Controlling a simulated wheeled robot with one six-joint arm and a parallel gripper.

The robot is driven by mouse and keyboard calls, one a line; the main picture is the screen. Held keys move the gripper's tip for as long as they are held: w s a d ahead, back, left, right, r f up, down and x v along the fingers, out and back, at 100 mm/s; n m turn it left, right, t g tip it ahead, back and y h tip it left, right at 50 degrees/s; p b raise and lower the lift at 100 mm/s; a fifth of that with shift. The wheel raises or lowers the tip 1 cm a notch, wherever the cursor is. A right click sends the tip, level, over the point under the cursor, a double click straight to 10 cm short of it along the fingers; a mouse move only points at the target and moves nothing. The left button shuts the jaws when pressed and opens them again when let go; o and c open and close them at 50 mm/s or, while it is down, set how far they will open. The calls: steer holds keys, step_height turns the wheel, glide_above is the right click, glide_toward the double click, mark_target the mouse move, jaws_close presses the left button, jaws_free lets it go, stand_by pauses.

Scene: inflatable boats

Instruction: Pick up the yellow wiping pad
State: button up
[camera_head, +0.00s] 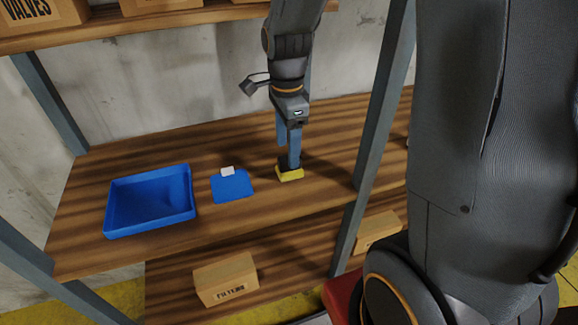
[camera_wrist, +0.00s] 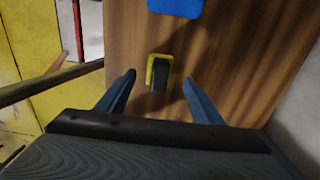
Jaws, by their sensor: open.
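The yellow wiping pad (camera_head: 290,174) lies on the wooden shelf, to the right of a blue mat. In the wrist view the pad (camera_wrist: 151,70) shows a yellow rim with a dark block or handle (camera_wrist: 160,76) on top. My gripper (camera_head: 291,160) points down at the pad from above in the head view, partly covering it. In the wrist view my gripper (camera_wrist: 159,80) is open, with one blue finger on each side of the dark part and clear gaps between. Nothing is held. The exact height of the fingertips above the shelf cannot be told.
A blue tray (camera_head: 117,188) stands at the left of the shelf. The blue mat (camera_head: 232,188) has a small white block (camera_head: 227,171) at its back edge. A grey post (camera_head: 378,110) rises to the right of my gripper. Boxes (camera_head: 226,279) sit on the shelf below.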

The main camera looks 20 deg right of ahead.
steer(key=shift+d+f+p, duration=0.15)
steer(key=shift+f+p, duration=0.35)
steer(key=shift+f, duration=1.1)
steer(key=shift+d+f+p, duration=0.15)
steer(key=shift+f+p, duration=0.35)
steer(key=shift+f, duration=1.05)
steer(key=c, duration=1.2)
steer(key=shift+o, duration=0.2)
steer(key=shift+r, duration=0.1)
step_height(320, 180, up, 10)
steer(key=shift+f+b, duration=0.1)
steer(key=shift+b, duration=1)
